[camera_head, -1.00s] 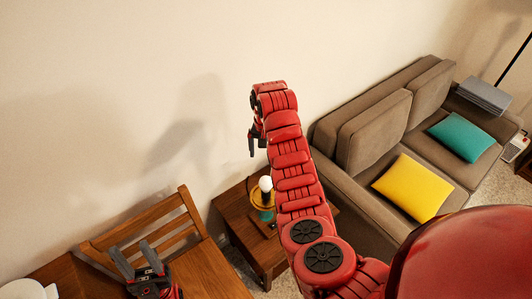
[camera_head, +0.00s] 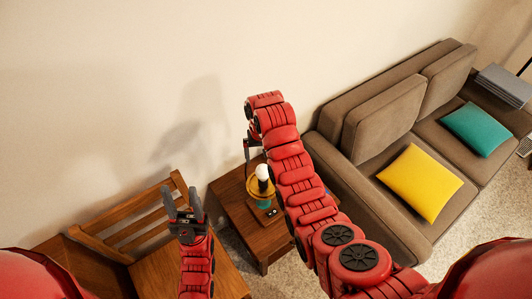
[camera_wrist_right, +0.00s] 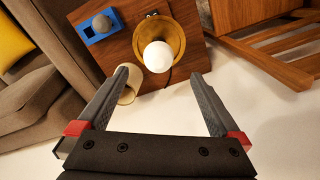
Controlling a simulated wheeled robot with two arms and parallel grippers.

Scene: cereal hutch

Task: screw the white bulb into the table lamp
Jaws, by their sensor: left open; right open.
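The table lamp has an amber bowl-shaped shade (camera_head: 250,188) and a teal body (camera_head: 264,204). It stands on the small wooden side table. The white bulb (camera_head: 263,171) is upright in the middle of the shade. The bulb (camera_wrist_right: 158,56) also shows inside the shade (camera_wrist_right: 176,36) in the right wrist view; its lower end is hidden. My right gripper (camera_head: 249,148) is open and empty above the lamp. In its wrist view the bulb appears just beyond the fingertips (camera_wrist_right: 160,77), between them. My left gripper (camera_head: 182,202) is open and empty near the wooden chair.
The side table (camera_wrist_right: 118,58) also holds a blue tray (camera_wrist_right: 89,33) with a grey ball in it. A cream cup-like object (camera_wrist_right: 130,86) is near the table edge. The wooden chair (camera_head: 140,222) stands left, the brown sofa (camera_head: 352,195) right, a wall behind.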

